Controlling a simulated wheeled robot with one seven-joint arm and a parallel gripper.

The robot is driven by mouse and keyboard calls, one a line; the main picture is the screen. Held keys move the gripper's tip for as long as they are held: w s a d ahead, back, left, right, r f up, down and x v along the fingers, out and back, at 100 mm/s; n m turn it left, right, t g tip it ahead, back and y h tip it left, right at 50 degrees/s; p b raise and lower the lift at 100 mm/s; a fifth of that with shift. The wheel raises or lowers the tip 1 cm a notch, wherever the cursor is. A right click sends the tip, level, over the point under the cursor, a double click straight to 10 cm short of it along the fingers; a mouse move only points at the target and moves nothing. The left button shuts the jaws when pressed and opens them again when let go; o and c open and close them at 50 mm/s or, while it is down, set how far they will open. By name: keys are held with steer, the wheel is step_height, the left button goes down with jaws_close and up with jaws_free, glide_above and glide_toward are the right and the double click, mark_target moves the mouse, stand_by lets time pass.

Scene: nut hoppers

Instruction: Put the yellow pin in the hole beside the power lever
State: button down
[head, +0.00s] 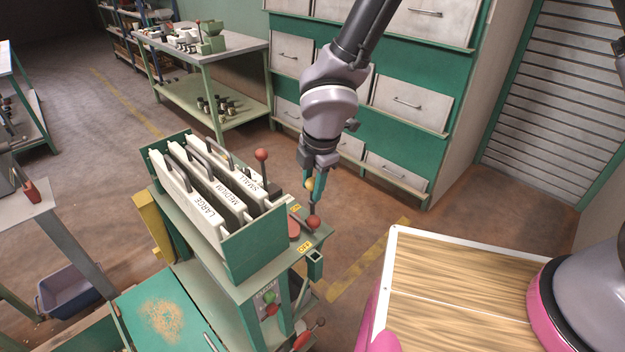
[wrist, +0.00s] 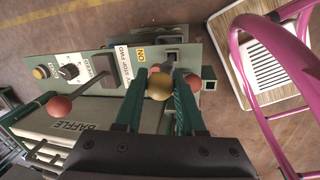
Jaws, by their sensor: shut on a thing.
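My gripper (head: 315,188) hangs over the near right end of the hopper machine. Its green fingers (wrist: 160,88) are shut on the yellow pin, whose round yellow head (wrist: 158,87) sits between them. The yellow head also shows in the head view (head: 309,184). The pin's shank is hidden in the wrist view. The power lever with a red ball (head: 314,221) stands just below the gripper in the head view, between the ON label (head: 297,208) and the OFF label (head: 305,246). Red shows partly behind the fingers in the wrist view. I cannot make out the pin hole.
The green hopper box (head: 252,245) with LARGE, MEDIUM and SMALL slides stands left of the gripper. Another red-ball lever (wrist: 59,107) rises beside the baffle. A panel with knobs (wrist: 68,71) lies nearby. A wood-topped surface (head: 455,290) is at the right; drawers stand behind.

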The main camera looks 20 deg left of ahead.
steer(key=shift+s+d+x, duration=0.1)
steer(key=shift+d+x, duration=0.05)
steer(key=shift+x, duration=0.7)
steer(key=shift+s+d+x, duration=0.1)
steer(key=shift+s+x, duration=0.05)
steer(key=shift+x, duration=0.75)
steer(key=shift+s+d+x, duration=0.1)
steer(key=shift+d+x, duration=0.05)
steer(key=shift+x, duration=0.7)
steer(key=shift+f, duration=0.1)
steer(key=shift+c, duration=2.1)
jaws_free()
steer(key=v, duration=1)
steer(key=shift+r, duration=0.4)
steer(key=shift+d, duration=0.1)
steer(key=w+a+v, duration=0.1)
steer(key=v, duration=0.8)
glide_above(312, 202)
steer(key=s+d, duration=0.2)
steer(key=d, duration=0.1)
steer(key=shift+w, duration=0.15)
